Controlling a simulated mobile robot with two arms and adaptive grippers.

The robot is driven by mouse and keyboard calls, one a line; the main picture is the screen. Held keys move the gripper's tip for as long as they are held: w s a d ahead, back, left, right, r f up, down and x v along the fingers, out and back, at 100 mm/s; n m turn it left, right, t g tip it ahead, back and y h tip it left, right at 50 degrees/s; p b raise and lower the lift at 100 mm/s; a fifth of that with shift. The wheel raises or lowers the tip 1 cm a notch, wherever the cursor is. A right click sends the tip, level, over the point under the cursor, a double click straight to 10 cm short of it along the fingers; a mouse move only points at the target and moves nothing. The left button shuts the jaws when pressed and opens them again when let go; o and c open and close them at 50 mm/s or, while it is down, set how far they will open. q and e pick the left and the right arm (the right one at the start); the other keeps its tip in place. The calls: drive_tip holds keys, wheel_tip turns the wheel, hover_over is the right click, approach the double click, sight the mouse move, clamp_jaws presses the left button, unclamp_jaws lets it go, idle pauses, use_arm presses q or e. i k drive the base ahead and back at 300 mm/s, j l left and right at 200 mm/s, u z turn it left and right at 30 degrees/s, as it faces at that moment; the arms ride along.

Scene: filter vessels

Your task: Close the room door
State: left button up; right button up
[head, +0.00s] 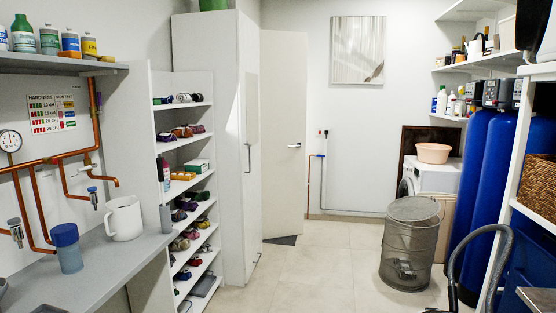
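The room door (281,140) is a plain pale panel in the middle of the head view, just right of the tall white cabinet. The door appears to stand open, out from the back wall. Its left edge meets the cabinet's outline, so the hinges and doorway are hidden. Neither of my grippers is in view, and nothing is seen touching the door.
The tiled floor (310,275) is clear toward the door. The tall cabinet (215,130) and shoe shelf (188,143) stand left. A wire-mesh bin (409,240), blue tanks (483,180) and a hose (480,234) stand right.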

sight(284, 54)
drive_tip(key=i+z, duration=0.3)
drive_tip(key=i, duration=4.8)
drive_tip(key=i+u, duration=0.1)
drive_tip(key=i, duration=0.4)
drive_tip(key=i+l, duration=0.15)
drive_tip(key=i, duration=0.35)
drive_tip(key=i+u, duration=0.15)
drive_tip(key=i, duration=0.35)
drive_tip(key=i+l+u, duration=0.1)
drive_tip(key=i, duration=0.4)
drive_tip(key=i+l+u, duration=0.15)
